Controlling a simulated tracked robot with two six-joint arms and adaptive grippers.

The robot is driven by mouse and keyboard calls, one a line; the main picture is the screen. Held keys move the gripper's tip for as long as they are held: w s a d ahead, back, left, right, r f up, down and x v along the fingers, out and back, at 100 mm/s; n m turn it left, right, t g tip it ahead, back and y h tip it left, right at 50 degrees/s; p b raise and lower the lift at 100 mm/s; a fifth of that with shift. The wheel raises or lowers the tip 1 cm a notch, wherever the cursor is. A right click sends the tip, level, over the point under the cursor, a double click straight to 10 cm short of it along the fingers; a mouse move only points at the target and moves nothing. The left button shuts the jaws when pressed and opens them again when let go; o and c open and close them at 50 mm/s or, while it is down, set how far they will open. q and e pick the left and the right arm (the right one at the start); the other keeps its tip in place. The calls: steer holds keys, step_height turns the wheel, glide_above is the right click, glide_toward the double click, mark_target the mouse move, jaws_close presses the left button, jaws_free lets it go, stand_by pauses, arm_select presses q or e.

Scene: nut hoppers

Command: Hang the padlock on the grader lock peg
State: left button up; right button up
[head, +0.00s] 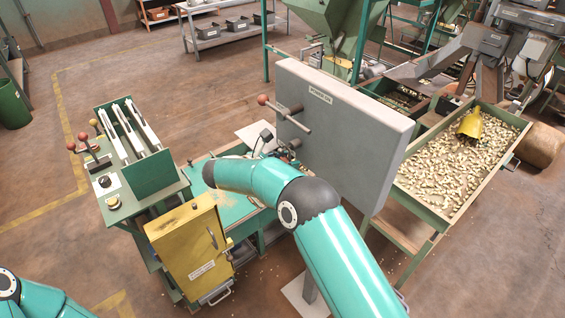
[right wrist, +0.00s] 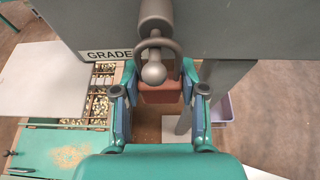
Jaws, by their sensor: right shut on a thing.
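My right gripper (right wrist: 159,82) is shut on the padlock, whose red-brown body (right wrist: 163,94) sits between its fingers in the right wrist view. The padlock's grey shackle ring shows around the neck of the grey lock peg (right wrist: 154,20), behind the peg's round ball end. I cannot tell whether the shackle touches the peg. The peg stands out from the grey grader panel, labelled "GRADE…" (right wrist: 108,55). In the head view my right gripper (head: 283,150) is small and partly hidden by my arm, beside the grey panel (head: 340,125). My left gripper is outside the picture.
A lever with a red knob (head: 263,100) juts from the panel above my right gripper. A yellow cabinet (head: 185,245) and green control stand (head: 150,180) are to the left. A nut-filled tray (head: 405,188) with a yellow scoop (head: 470,124) lies right of the panel.

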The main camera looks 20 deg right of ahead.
stand_by(0.4)
steer(key=o, duration=1.3)
steer(key=shift+c, duration=0.2)
